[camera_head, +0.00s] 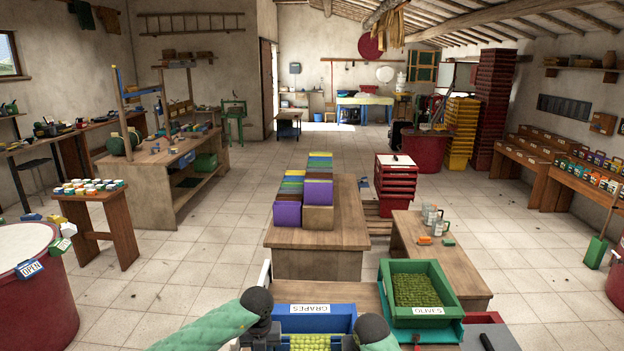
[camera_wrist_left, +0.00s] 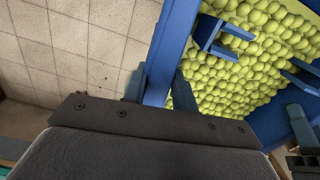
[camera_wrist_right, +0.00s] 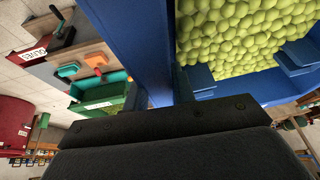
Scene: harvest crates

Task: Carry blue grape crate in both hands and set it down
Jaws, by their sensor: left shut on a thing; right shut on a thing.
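The blue grape crate (camera_head: 340,320) is at the bottom centre of the head view, full of green grapes, with a white GRAPES label. My left gripper is shut on one blue side wall of the crate; in the left wrist view its fingers (camera_wrist_left: 161,86) stand on either side of the wall (camera_wrist_left: 172,50). My right gripper is shut on the opposite wall (camera_wrist_right: 135,35), its fingers (camera_wrist_right: 157,92) on either side. In the head view the crate's near part is cut off by the frame. I cannot tell whether anything supports it from below.
A green olive crate (camera_head: 450,303) is close to the right of the grape crate. A wooden table (camera_head: 345,225) with several coloured boxes stands ahead. A narrower table (camera_head: 425,250) with mugs is ahead right, near stacked red crates (camera_head: 396,185). Floor (camera_head: 190,270) is clear to the left.

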